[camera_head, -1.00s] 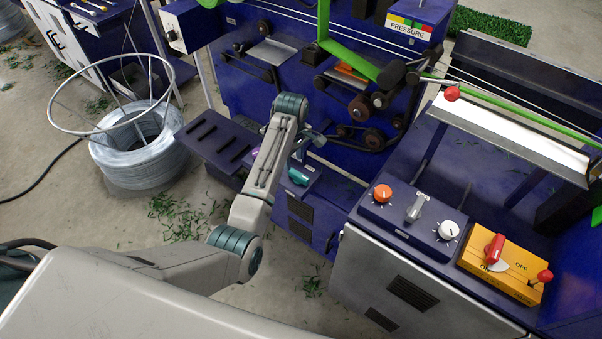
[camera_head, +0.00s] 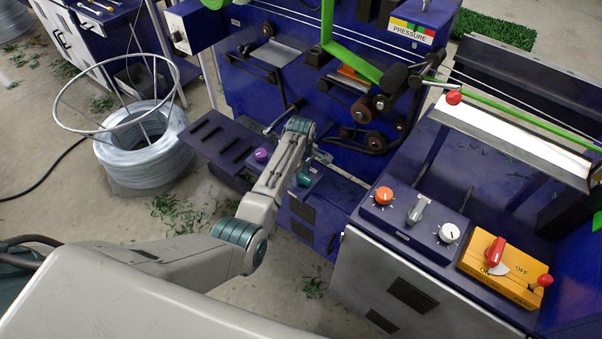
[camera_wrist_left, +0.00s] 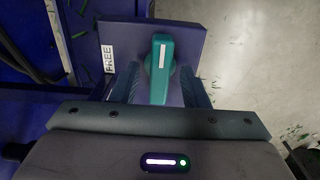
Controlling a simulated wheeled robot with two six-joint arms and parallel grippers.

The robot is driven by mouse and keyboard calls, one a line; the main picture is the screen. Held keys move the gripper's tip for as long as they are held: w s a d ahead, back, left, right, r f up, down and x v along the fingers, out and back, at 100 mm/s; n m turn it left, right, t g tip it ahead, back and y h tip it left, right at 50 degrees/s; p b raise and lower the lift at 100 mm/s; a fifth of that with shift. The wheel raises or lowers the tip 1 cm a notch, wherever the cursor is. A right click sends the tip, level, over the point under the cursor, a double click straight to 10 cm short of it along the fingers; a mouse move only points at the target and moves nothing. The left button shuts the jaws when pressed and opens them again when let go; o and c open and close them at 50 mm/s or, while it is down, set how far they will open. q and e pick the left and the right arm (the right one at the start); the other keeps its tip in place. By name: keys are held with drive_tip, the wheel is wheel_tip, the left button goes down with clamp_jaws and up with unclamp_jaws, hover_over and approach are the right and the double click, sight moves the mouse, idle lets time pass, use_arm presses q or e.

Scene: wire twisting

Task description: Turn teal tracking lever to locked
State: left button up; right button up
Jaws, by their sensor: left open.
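The teal lever (camera_wrist_left: 159,78) stands on a dark blue panel (camera_wrist_left: 188,38) in the left wrist view. It has a white stripe and points towards the top of that picture. A white FREE label (camera_wrist_left: 108,59) is on the panel to its left. My left gripper (camera_wrist_left: 163,84) is open, with one finger on each side of the lever; I cannot tell whether they touch it. In the head view a teal part (camera_head: 304,179) shows beside my left forearm, and the wrist hides much of the panel there. No locked label shows. My right gripper is out of view.
A purple knob (camera_head: 261,155) sits left of my left arm. A wire coil (camera_head: 143,153) stands on the floor at left. A control box with an orange knob (camera_head: 383,195) and a yellow switch box (camera_head: 505,268) are at right. Rollers (camera_head: 360,110) lie beyond the arm.

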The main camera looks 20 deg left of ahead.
use_arm(q)
clamp_jaws()
